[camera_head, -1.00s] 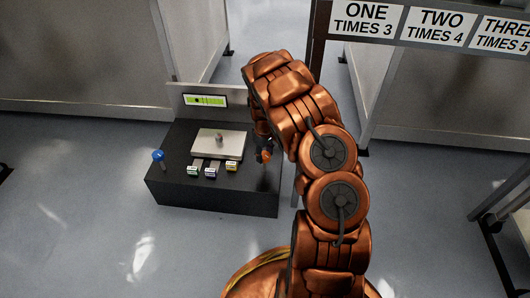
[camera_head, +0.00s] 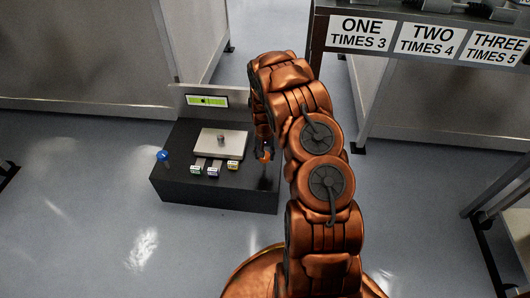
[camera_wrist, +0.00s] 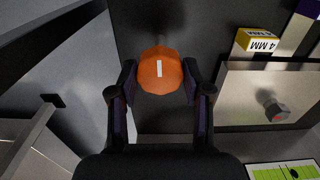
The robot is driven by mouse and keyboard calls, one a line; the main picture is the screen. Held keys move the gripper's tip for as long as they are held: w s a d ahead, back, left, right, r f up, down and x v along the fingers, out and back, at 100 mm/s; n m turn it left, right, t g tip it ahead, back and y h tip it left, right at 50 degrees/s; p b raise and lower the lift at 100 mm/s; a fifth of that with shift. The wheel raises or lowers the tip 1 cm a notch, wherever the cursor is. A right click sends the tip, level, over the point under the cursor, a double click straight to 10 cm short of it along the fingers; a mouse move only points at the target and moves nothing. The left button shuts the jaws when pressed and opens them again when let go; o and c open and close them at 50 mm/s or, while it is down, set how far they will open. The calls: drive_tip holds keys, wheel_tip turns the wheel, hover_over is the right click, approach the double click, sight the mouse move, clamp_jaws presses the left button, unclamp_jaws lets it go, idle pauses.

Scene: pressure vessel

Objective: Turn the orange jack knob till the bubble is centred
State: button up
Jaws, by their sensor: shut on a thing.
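The orange jack knob (camera_wrist: 158,74) has a white mark that stands nearly upright in the wrist view. My gripper (camera_wrist: 160,78) is shut on it, with one finger on each side. In the head view the orange knob (camera_head: 265,156) shows at the right end of the dark bench (camera_head: 220,196), below my gripper (camera_head: 264,146). The green level display (camera_head: 207,100) stands at the back of the bench. Its dark bubble is tiny, and I cannot tell whether it is centred. In the wrist view the display (camera_wrist: 280,174) is partly cut off, with a dark spot on it.
A pale plate (camera_head: 221,143) with a small peg sits on the bench. Several labelled blocks lie at its front edge, including a yellow 4 MM one (camera_wrist: 259,39). A blue knob (camera_head: 162,155) stands at the bench's left.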

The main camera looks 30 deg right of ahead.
drive_tip(key=m, duration=0.4)
drive_tip(key=shift+m+p, duration=0.3)
drive_tip(key=shift+p, duration=0.05)
drive_tip(key=shift+m, duration=1.7)
drive_tip(key=shift+d, duration=0.1)
drive_tip(key=o, duration=1.2)
drive_tip(key=shift+c, duration=0.2)
wheel_tip(320, 180, up, 12)
